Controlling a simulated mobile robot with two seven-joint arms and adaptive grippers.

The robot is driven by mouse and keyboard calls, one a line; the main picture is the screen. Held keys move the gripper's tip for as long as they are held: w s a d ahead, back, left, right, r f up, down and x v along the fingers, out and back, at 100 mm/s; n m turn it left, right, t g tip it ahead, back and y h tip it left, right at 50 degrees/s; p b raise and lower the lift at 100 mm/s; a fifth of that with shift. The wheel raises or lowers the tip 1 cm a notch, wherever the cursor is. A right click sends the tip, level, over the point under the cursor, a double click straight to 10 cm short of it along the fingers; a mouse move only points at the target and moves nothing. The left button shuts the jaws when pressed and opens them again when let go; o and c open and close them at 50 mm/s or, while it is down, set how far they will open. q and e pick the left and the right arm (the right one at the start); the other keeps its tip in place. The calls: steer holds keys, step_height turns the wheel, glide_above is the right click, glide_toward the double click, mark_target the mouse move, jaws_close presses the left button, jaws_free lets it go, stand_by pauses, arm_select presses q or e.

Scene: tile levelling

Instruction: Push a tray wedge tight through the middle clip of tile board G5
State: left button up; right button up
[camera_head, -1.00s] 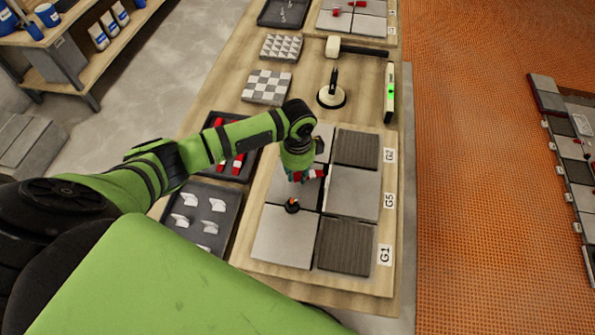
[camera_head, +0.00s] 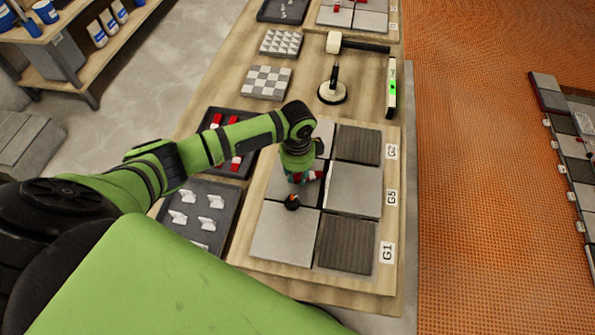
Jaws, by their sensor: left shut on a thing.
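The tile board (camera_head: 388,230) carries grey tiles in rows, with a G5 label (camera_head: 391,197) beside the middle row. A plain light tile (camera_head: 352,190) lies next to that label. My left gripper (camera_head: 303,177) points down over the left part of the middle row, close to the joint between the tiles. It is shut on a small red wedge (camera_head: 314,175), which is partly hidden by the fingers. The clip under the gripper is hidden, so I cannot tell how the wedge sits in it. My right gripper is not in view.
A dark tray holds red wedges (camera_head: 235,163); another holds white clips (camera_head: 211,201). A small dark knob-like piece (camera_head: 292,202) stands at the tile joint nearer me. A suction cup (camera_head: 332,93), a mallet (camera_head: 335,42) and a level (camera_head: 392,90) lie beyond the board.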

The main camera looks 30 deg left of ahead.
arm_select(q)
steer(key=shift+s+d+p, duration=0.1)
steer(key=shift+s+p, duration=0.2)
steer(key=shift+p, duration=0.05)
steer(key=shift+w+d, duration=0.1)
steer(key=shift+d, duration=0.15)
